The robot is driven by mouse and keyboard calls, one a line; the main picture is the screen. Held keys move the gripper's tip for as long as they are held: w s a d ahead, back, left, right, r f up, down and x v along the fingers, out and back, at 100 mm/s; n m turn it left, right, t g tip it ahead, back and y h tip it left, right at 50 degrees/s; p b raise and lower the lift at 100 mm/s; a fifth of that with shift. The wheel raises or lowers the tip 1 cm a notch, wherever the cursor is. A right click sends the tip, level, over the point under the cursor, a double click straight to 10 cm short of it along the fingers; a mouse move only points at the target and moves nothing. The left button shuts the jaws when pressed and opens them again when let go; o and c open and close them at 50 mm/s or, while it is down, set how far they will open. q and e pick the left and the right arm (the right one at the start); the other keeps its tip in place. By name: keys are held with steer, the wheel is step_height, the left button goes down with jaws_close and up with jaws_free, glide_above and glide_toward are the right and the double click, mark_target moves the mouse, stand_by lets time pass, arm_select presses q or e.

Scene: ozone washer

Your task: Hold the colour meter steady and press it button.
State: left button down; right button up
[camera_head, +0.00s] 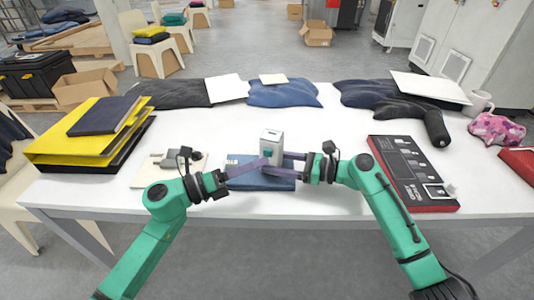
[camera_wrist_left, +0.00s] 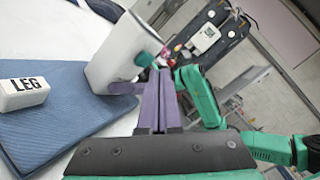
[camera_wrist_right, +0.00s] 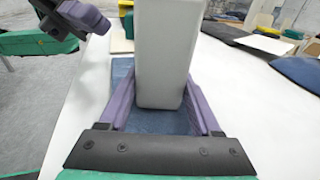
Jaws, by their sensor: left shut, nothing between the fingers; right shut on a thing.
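The colour meter (camera_head: 272,143) is a pale grey-white upright box above the folded blue cloth (camera_head: 262,181) at the table's front middle. My right gripper (camera_head: 285,158) is shut around its sides; the right wrist view shows the meter (camera_wrist_right: 163,60) between the purple fingers. My left gripper (camera_head: 262,165) is shut and empty, its fingertips beside the meter's left side. In the left wrist view the meter (camera_wrist_left: 118,55) stands just beyond the closed left fingers (camera_wrist_left: 158,100), with a teal part (camera_wrist_left: 150,46) near the tips. Whether the fingertips touch it I cannot tell.
A white block marked LEG (camera_wrist_left: 24,92) lies on the blue cloth.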

arm_select(q)
steer(key=shift+w, duration=0.1)
steer(key=shift+w+d, duration=0.1)
steer(key=shift+w, duration=0.2)
steer(key=shift+w+d, duration=0.15)
steer(key=shift+w, duration=0.3)
stand_by(0.6)
steer(key=shift+s+a, duration=0.3)
steer(key=shift+s, duration=0.6)
steer(key=shift+s, duration=0.1)
steer(key=s, duration=0.2)
steer(key=s+a, duration=0.1)
steer(key=s, duration=0.1)
steer(key=shift+s+a, duration=0.2)
steer(key=shift+s, duration=0.1)
stand_by(0.3)
